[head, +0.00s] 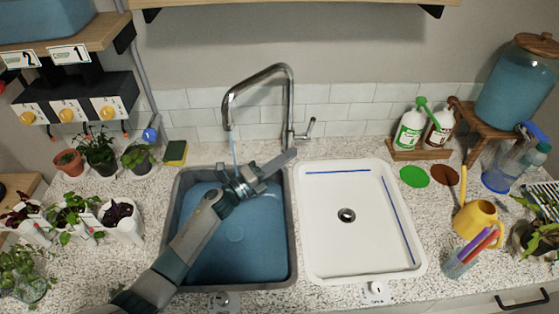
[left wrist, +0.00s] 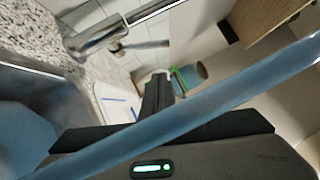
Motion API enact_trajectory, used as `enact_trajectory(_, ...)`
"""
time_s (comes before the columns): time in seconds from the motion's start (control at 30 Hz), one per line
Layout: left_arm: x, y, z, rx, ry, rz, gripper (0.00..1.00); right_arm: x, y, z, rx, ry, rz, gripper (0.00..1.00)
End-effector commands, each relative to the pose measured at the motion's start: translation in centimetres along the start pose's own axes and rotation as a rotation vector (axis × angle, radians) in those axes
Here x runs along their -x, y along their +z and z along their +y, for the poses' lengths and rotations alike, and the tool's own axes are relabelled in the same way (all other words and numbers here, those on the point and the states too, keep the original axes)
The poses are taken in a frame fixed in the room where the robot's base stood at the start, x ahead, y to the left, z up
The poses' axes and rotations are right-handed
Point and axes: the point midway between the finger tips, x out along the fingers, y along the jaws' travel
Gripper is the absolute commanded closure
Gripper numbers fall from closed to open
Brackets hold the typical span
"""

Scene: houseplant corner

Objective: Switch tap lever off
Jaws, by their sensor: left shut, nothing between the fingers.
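The chrome tap (head: 290,105) stands behind the basins, its arched spout over the left basin. Its lever (head: 308,129) sticks out to the right of the tap's base, angled up. A thin stream of water (head: 233,148) runs from the spout. My left gripper (head: 291,156) is shut and empty, over the left basin, its tips just in front of and below the tap's base, apart from the lever. In the left wrist view, the shut fingers (left wrist: 157,93) show behind a blue water streak, with the tap (left wrist: 105,35) at upper left. My right gripper is out of view.
The left basin (head: 180,215) holds blue water; the white right basin (head: 325,265) is empty. Soap bottles (head: 411,130) stand behind right, potted plants (head: 100,155) at left, and a yellow watering can (head: 478,222) at right. A shelf with a dispenser (head: 75,105) hangs at upper left.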

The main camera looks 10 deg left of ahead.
Motion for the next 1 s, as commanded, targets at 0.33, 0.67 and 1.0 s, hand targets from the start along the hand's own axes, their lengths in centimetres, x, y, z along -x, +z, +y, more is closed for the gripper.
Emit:
enact_trajectory(0.33, -6.1, 0.4, 0.0, -0.003, -0.002, 0.000, 1.00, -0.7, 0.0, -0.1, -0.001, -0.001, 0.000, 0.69)
enact_trajectory(0.67, -8.2, 2.7, 0.1, -0.001, 0.001, 0.000, 1.00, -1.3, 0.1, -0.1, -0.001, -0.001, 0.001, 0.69)
enact_trajectory(1.0, -8.4, 2.8, 0.0, -0.001, 0.001, 0.000, 1.00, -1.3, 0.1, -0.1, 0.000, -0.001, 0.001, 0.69)
